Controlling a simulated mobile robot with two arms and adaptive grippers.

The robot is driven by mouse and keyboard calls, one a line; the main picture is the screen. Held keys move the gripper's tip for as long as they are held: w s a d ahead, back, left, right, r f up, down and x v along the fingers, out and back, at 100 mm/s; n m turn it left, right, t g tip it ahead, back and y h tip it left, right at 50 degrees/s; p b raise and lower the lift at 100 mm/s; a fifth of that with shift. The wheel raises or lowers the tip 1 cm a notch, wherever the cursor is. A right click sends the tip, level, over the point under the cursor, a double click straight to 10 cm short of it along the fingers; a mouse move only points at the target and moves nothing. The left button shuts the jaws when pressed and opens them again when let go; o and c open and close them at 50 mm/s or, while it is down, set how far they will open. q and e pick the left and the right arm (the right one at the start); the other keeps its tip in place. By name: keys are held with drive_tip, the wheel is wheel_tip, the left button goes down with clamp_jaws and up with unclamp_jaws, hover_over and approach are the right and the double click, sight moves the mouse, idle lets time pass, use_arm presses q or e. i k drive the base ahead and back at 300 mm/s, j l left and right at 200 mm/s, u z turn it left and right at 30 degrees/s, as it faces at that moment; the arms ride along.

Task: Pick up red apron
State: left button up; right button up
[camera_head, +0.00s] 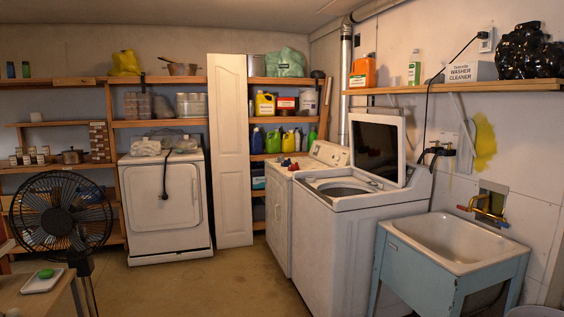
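I cannot make out a red apron in the head view. Small red and blue items (289,162) lie on top of the white machine behind the open washer; they are too small to identify. Neither of my grippers is in view.
An open-lidded washer (335,235) and a blue-framed sink (452,243) stand at the right. A black fan (62,213) and a table corner with a soap tray (43,281) are at the left. A white dryer (163,215) and door panel (229,150) stand behind. The middle floor (210,290) is clear.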

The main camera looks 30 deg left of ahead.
sight(294, 167)
drive_tip(key=i+j+u, duration=0.65)
drive_tip(key=i, duration=0.2)
drive_tip(key=i+j+u, duration=0.15)
drive_tip(key=i+u, duration=0.15)
drive_tip(key=i, duration=0.2)
drive_tip(key=i+u, duration=0.5)
drive_tip(key=i, duration=0.85)
drive_tip(key=i+u, duration=0.15)
drive_tip(key=i, duration=0.8)
drive_tip(key=i+j+z, duration=0.15)
drive_tip(key=i, duration=1.7)
drive_tip(key=i+z, duration=0.8)
drive_tip(key=i+j+z, duration=0.25)
drive_tip(key=z, duration=0.15)
drive_tip(key=i+z, duration=0.35)
drive_tip(key=i+j+z, duration=0.1)
drive_tip(key=z, duration=0.3)
drive_tip(key=i+j+z, duration=0.2)
drive_tip(key=z, duration=0.15)
drive_tip(key=i, duration=0.05)
